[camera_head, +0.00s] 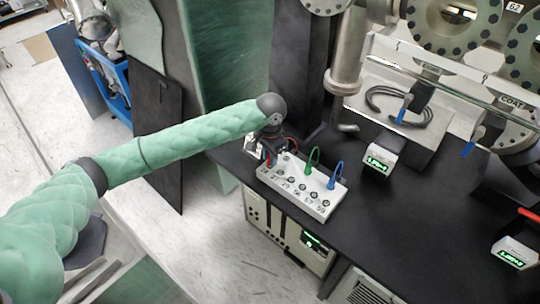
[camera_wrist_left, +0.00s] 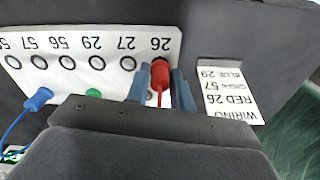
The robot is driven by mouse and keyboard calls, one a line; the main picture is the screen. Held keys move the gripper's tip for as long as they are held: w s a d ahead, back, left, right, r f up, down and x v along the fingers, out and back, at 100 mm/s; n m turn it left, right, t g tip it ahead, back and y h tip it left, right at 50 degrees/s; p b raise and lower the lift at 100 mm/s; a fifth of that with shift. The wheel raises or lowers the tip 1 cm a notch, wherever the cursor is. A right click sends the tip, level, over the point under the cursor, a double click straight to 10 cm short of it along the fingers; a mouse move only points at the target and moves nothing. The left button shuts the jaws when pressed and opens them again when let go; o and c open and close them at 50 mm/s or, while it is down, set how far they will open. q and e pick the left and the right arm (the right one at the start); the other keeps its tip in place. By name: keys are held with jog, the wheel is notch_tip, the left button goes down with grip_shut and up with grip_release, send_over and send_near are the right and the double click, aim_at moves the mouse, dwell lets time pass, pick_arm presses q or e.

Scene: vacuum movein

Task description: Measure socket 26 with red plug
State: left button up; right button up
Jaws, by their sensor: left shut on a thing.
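The white socket box (camera_head: 318,208) stands at the table's left edge, with a row of numbered sockets. It shows upside down in the left wrist view (camera_wrist_left: 84,42), where the numbers 26, 27, 29, 56, 57 and 58 read. The red plug (camera_wrist_left: 161,74) is between the blue fingers of my left gripper (camera_wrist_left: 162,88), which is shut on it at the socket marked 26. Socket 26 itself is hidden by the plug, so I cannot tell how deep it sits. In the head view my left gripper (camera_head: 272,145) is over the box's left end. My right gripper is not in view.
A green plug (camera_head: 313,158) and a blue plug (camera_head: 335,172) stand on the box with their cables. A wiring label (camera_wrist_left: 226,90) lists red 26, green 57, blue 29.

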pick_arm(q)
jog(key=shift+f, duration=0.55)
dwell(0.4)
jog(key=o, duration=1)
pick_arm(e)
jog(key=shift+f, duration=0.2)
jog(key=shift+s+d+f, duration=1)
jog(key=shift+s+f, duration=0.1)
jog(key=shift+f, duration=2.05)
pick_arm(q)
jog(key=shift+r+b, duration=0.6)
jog(key=shift+r, duration=0.7)
jog(key=shift+r+b, duration=0.75)
jog(key=shift+r, duration=1.85)
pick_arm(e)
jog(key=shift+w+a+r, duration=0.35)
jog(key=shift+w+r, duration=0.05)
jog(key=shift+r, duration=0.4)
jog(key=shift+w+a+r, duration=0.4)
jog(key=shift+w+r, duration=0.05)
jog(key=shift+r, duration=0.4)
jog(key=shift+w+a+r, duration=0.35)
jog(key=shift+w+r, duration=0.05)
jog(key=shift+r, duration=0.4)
